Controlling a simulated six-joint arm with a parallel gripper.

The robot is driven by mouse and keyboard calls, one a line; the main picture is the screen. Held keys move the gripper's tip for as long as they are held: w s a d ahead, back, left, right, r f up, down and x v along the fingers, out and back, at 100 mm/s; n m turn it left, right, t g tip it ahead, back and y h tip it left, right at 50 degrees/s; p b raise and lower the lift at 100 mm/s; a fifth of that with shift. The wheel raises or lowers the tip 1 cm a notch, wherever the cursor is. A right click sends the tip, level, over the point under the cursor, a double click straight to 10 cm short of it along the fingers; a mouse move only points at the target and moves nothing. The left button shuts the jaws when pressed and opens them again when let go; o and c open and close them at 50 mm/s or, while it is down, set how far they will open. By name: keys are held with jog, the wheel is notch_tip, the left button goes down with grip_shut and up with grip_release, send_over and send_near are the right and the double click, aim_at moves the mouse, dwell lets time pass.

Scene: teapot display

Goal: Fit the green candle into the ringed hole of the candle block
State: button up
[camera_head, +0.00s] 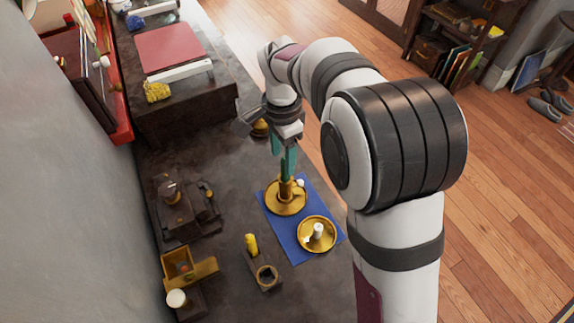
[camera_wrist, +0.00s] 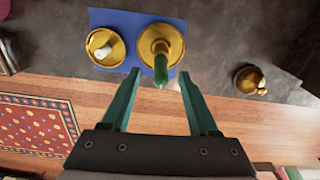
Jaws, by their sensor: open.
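The green candle (camera_wrist: 160,72) stands in a brass candlestick (camera_wrist: 146,47) in the wrist view; its top lies between my fingertips in the picture. My gripper (camera_wrist: 160,73) is open, with one teal finger on each side of the candle. In the head view my gripper (camera_head: 284,165) points down over the brass candlestick (camera_head: 286,203), and its fingers largely hide the candle. The candle block (camera_head: 275,285) stands at the front, left of the blue mat. It has a yellow candle (camera_head: 251,243) at its far end and a ringed hole (camera_head: 266,273) at its near end.
A brass dish with a short white candle (camera_head: 318,231) shares the blue mat (camera_head: 301,257) with the candlestick. Dark and brass objects (camera_head: 176,210) stand at the left. A brass object (camera_wrist: 249,80) lies right of the candlestick in the wrist view.

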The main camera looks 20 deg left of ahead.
jog(key=f, duration=0.5)
jog(key=shift+w+d+f, duration=0.1)
jog(key=shift+w+d, duration=0.05)
jog(key=shift+w, duration=0.15)
grip_shut()
